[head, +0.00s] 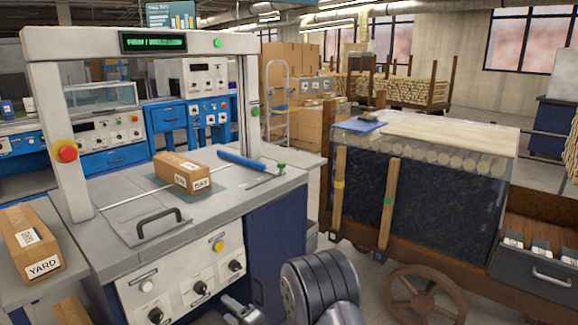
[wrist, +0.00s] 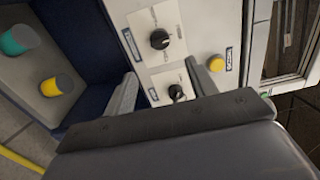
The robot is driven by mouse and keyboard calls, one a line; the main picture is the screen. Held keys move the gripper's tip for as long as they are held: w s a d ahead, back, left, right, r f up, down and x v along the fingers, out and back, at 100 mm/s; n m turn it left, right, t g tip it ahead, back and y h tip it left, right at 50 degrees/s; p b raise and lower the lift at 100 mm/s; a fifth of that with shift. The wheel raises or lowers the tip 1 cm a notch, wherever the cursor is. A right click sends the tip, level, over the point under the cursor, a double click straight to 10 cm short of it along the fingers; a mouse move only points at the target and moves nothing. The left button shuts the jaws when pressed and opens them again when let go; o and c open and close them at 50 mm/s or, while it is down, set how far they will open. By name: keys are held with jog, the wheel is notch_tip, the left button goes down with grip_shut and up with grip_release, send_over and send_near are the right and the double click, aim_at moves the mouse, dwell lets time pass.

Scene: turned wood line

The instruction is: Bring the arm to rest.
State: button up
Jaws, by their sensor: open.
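My gripper (wrist: 161,72) shows in the wrist view with its two grey fingers apart and nothing between them. Beyond the fingers is the machine's white control panel (wrist: 148,25) with black knobs and a yellow button; I cannot tell the exact gap. In the head view my dark, ribbed arm (head: 320,285) stands at the bottom centre, low in front of the machine. The gripper is only partly seen there, at the bottom edge left of the arm.
The grey machine table (head: 120,262) carries a carton marked BAY (head: 182,172) under a white gantry (head: 75,150). A YARD carton (head: 32,243) sits at the left. A wooden cart (head: 420,225) with a spoked wheel stands close on the right. Floor shows between machine and cart.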

aim_at(205, 290)
jog(key=w+a+n, duration=0.1)
jog(key=w+a, duration=0.1)
jog(key=w+a+n+b, duration=0.1)
jog(key=w+a+n, duration=0.1)
jog(key=a, duration=0.1)
jog(key=w+a+n+b, duration=0.1)
jog(key=w+a, duration=0.2)
jog(key=shift+a+n, duration=0.25)
jog(key=shift+n, duration=0.15)
jog(key=n, duration=0.4)
jog(key=shift+r+n+b, duration=0.15)
jog(key=shift+n+b, duration=0.15)
jog(key=shift+b, duration=0.1)
jog(key=n, duration=0.4)
jog(key=shift+s+r+n, duration=0.1)
jog(key=shift+n, duration=0.2)
jog(key=shift+a+n+p, duration=0.1)
jog(key=shift+n+p, duration=0.55)
jog(key=shift+n, duration=1.35)
